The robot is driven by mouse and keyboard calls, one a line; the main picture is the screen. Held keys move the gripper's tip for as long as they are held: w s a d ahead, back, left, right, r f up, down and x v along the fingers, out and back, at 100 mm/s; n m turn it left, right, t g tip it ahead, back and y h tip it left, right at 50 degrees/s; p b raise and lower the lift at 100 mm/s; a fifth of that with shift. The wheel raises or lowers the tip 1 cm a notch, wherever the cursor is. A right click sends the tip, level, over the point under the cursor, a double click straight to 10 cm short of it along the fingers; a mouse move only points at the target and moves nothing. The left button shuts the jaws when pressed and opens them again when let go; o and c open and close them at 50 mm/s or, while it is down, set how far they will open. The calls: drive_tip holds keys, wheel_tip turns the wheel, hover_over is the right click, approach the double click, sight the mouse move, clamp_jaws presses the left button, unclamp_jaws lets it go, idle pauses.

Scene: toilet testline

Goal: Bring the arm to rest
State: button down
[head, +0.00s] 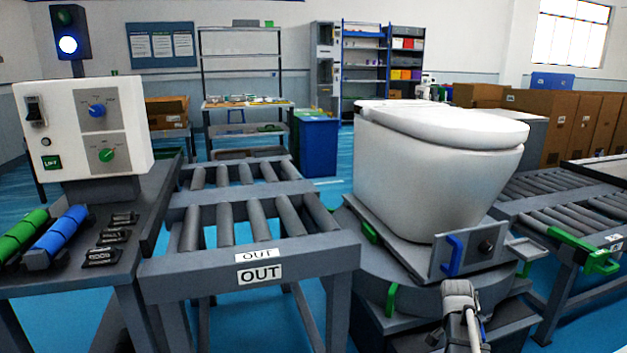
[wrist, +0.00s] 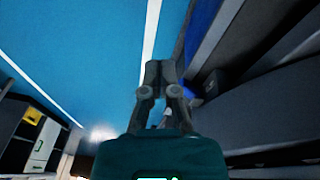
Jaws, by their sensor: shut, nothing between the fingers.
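My gripper (wrist: 160,70) shows in the wrist view with its two dark fingers together and nothing between them. It points over blue floor with a white line (wrist: 151,45). Dark grey structure lies close on its right in that view. In the head view part of my arm (head: 460,305) shows at the bottom, in front of the turntable fixture (head: 390,275). The fingertips cannot be made out there. A white toilet (head: 430,165) sits on the fixture, behind my arm.
A roller conveyor marked OUT (head: 250,225) stands left of the fixture. Another roller conveyor (head: 570,215) with a green handle (head: 585,255) stands at the right. A control box (head: 85,130) and a bench with green and blue cylinders (head: 60,235) are at the far left.

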drive_tip(key=s+a+r+n+y+p, duration=0.1)
drive_tip(key=s+a+r+n+p, duration=0.2)
drive_tip(key=a, duration=0.5)
drive_tip(key=s+a+r+n, duration=0.1)
drive_tip(key=s+a+n, duration=0.1)
drive_tip(key=a+n, duration=0.5)
drive_tip(key=s+a+r+n+y+p, duration=0.1)
drive_tip(key=s+a+n+p, duration=0.15)
drive_tip(key=a, duration=0.75)
wheel_tip(320, 180, up, 38)
drive_tip(key=p, duration=3.7)
